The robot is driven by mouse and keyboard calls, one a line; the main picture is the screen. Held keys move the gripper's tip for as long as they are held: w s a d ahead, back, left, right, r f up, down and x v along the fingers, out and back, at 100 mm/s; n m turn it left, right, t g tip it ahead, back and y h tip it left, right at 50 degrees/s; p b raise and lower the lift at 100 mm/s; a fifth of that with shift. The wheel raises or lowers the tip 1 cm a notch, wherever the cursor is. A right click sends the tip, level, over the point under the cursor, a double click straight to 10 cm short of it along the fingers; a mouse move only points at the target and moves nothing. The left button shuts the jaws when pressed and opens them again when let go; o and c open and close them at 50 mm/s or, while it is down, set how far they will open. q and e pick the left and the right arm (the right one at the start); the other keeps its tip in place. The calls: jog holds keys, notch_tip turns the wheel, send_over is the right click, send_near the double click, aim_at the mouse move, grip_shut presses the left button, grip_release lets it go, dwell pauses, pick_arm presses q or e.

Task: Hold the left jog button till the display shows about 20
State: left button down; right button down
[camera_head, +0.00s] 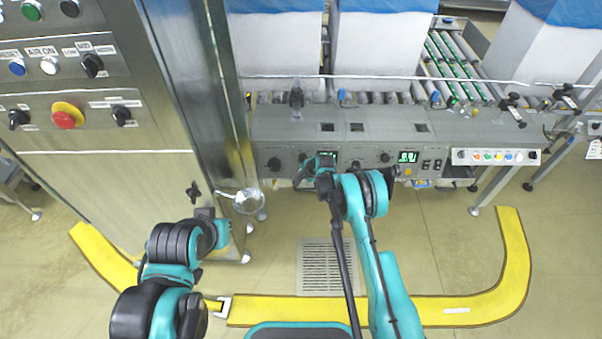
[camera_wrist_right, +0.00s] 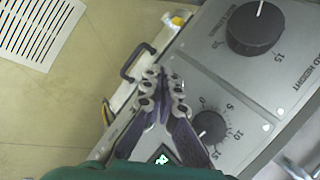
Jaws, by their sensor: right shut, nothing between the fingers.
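My right gripper (camera_head: 309,170) is at the front of the grey control panel (camera_head: 290,138). In the right wrist view its fingers (camera_wrist_right: 162,84) are together with nothing between them, over the panel's edge, beside a small dial (camera_wrist_right: 210,127) and a larger black knob (camera_wrist_right: 255,30). A green-lit display (camera_head: 407,157) is on the panel to the right; its digits are too small to read surely. Another lit display (camera_head: 328,153) is partly hidden by the right wrist. Small dark buttons (camera_head: 432,164) sit right of the first display; I cannot tell which is the left jog button. My left gripper (camera_head: 205,214) is low at the left, its fingers unclear.
A steel cabinet (camera_head: 100,180) with knobs and a red stop button (camera_head: 66,115) stands at the left. A strip of colored buttons (camera_head: 495,157) is at the right. A black handle (camera_wrist_right: 137,63) juts out near the right fingers. The floor in front is clear.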

jog(key=shift+w, duration=0.1)
jog(key=shift+w+f, duration=0.15)
jog(key=shift+w, duration=0.2)
jog(key=shift+w+f, duration=0.1)
jog(key=shift+w, duration=0.25)
dwell(0.7)
jog(key=shift+s, duration=0.15)
dwell(3.2)
jog(key=shift+s+r, duration=0.25)
jog(key=shift+s, duration=0.4)
